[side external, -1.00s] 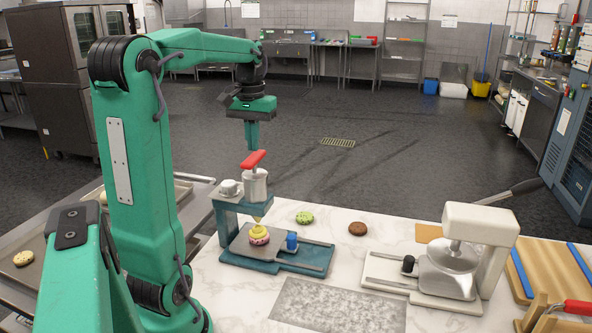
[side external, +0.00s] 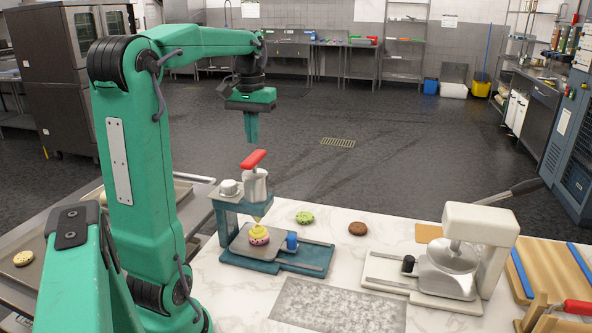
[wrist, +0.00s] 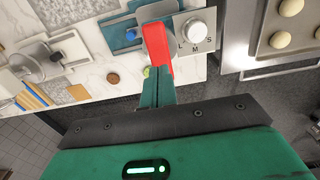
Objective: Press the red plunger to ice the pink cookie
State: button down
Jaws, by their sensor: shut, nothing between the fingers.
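The red plunger (side external: 253,159) tops the white cylinder of a small icing press (side external: 228,206) with a teal frame. The pink cookie (side external: 258,240) sits under the press nozzle on its grey plate, with yellow icing on top. My gripper (side external: 251,140) is shut and empty, pointing down just above the red plunger, with a small gap in the side view. In the wrist view the red plunger (wrist: 157,50) lies just beyond my fingertips (wrist: 156,85). The wrist view hides the cookie.
A white press (side external: 482,222) with a metal bowl stands to the right. A grey speckled mat (side external: 338,305) lies in front.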

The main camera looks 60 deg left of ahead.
jog(key=shift+r, duration=2.05)
jog(key=shift+d, duration=0.1)
jog(key=s+d+f+m+t, duration=0.1)
jog(key=d+f+m+t, duration=0.1)
jog(key=d, duration=0.6)
jog(key=s+d+f+m+t, duration=0.1)
jog(key=d+f+m, duration=0.3)
jog(key=d, duration=0.5)
jog(key=s+d+f+m+t, duration=0.2)
jog(key=d+f, duration=0.3)
jog(key=d, duration=0.3)
jog(key=shift+s+d+f+m+t, duration=0.15)
jog(key=shift+s+f+m+t, duration=0.15)
jog(key=shift+m, duration=0.2)
